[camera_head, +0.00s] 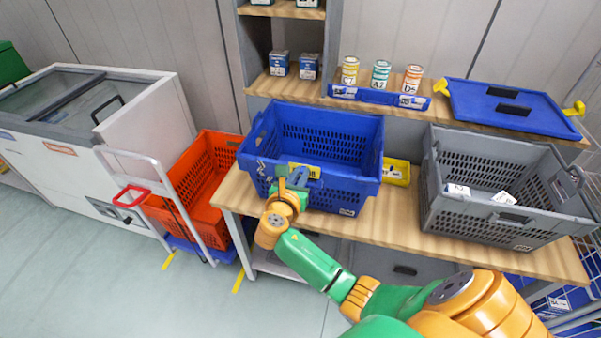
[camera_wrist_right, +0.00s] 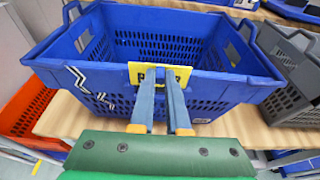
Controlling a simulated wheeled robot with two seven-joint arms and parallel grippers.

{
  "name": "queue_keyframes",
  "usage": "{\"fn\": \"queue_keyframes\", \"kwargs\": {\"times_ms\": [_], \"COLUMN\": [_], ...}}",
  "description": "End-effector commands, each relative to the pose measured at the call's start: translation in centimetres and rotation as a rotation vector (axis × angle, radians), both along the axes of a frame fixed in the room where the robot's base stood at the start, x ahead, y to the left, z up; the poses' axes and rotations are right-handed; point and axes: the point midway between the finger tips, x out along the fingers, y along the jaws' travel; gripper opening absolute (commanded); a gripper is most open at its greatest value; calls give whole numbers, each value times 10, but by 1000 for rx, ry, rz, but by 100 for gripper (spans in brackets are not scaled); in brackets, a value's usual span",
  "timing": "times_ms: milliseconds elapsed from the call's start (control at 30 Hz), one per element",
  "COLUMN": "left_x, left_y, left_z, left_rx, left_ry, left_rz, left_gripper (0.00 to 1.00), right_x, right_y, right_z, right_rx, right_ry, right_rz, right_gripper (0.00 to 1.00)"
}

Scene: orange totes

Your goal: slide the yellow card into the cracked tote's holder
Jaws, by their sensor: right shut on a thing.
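The blue tote (camera_head: 345,190) stands on the wooden table. White zigzag crack lines mark the left of its front wall, and they show clearly in the right wrist view (camera_wrist_right: 78,77). The yellow card (camera_wrist_right: 181,73), with dark print, is upright at the middle of the tote's front rim. My right gripper (camera_wrist_right: 161,88) is shut on the card, its two blue-grey fingers covering part of it. In the head view the right gripper (camera_head: 290,180) is at the tote's front. The holder is hidden behind card and fingers; I cannot tell whether the card is in it. My left gripper is out of view.
A grey tote (camera_head: 500,222) with white cards stands to the right. A yellow bin (camera_head: 397,171) is between the totes. An orange tote (camera_head: 205,165) sits lower left on a cart. Cans (camera_head: 380,75) and a blue lid (camera_head: 510,105) are on the shelf behind.

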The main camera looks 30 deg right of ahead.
Motion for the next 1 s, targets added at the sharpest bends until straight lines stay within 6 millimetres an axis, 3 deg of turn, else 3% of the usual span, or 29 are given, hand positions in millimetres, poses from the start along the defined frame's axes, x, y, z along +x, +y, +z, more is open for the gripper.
{"fn": "queue_keyframes", "kwargs": {"times_ms": [800, 833, 900, 967, 1000], "left_x": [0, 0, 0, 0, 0], "left_y": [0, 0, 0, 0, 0], "left_z": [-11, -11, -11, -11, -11], "left_rx": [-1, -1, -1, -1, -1], "left_ry": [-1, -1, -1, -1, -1], "left_rz": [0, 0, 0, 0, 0], "left_gripper": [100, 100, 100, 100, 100], "right_x": [0, 0, 0, 0, 0], "right_y": [0, 0, 0, 0, 0], "right_z": [-22, -22, -22, -22, -22], "right_rx": [1, 1, 1, 1, 0], "right_ry": [1, 1, 1, 1, 0], "right_rz": [0, 0, 0, 0, 0], "right_gripper": [0, 16, 35, 49, 49]}}
